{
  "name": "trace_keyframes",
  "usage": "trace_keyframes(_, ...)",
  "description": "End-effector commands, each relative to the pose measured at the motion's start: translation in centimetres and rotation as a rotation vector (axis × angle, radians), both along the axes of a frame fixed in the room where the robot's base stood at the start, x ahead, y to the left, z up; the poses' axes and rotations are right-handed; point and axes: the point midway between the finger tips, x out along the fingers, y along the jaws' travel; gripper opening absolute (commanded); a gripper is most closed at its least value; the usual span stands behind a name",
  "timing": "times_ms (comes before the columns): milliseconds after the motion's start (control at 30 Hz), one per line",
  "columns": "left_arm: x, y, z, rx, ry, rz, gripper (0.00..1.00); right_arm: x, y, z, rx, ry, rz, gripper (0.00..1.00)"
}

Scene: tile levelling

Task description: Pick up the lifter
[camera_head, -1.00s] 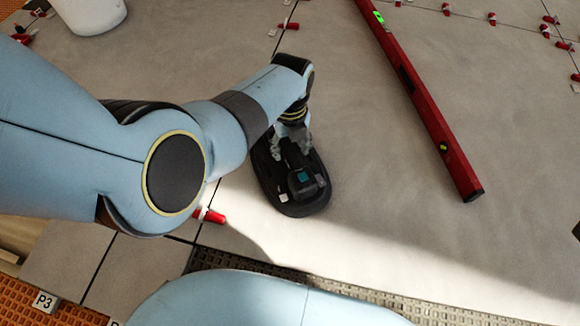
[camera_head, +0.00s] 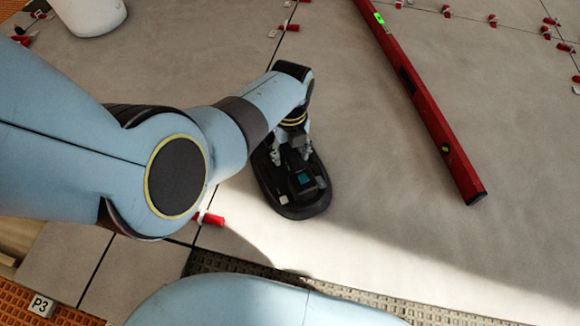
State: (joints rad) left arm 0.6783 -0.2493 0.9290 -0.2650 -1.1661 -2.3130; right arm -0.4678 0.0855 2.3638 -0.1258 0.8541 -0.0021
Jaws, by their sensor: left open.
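The lifter (camera_head: 300,203) is a black, oval-based tool with a raised handle and a small teal patch. It lies flat on a grey tile in the middle of the picture. My left gripper (camera_head: 289,158) is over the far part of the lifter, pointing down, with its fingers at the handle. It is open, and parts of the fingers are hard to make out against the black lifter. My right gripper does not show.
A long red spirit level (camera_head: 430,110) lies on the tiles to the right. Red levelling clips (camera_head: 209,219) stand along the joints. A white bucket (camera_head: 90,14) is at the top left. An orange mat (camera_head: 60,314) marked P3 lies at the bottom left. Tile between lifter and level is clear.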

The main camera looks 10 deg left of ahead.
Motion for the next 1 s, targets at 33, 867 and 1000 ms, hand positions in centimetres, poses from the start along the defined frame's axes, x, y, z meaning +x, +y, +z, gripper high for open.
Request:
trace_keyframes(33,0.00,0.02,-0.08,0.001,0.001,0.000,0.50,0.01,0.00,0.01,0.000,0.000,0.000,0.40)
trace_keyframes(867,0.00,0.03,-0.23,0.000,0.000,0.000,0.00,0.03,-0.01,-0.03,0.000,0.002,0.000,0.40)
trace_keyframes(1000,0.14,0.01,-0.14,0.000,-0.003,0.000,0.00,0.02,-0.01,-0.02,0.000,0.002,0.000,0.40)
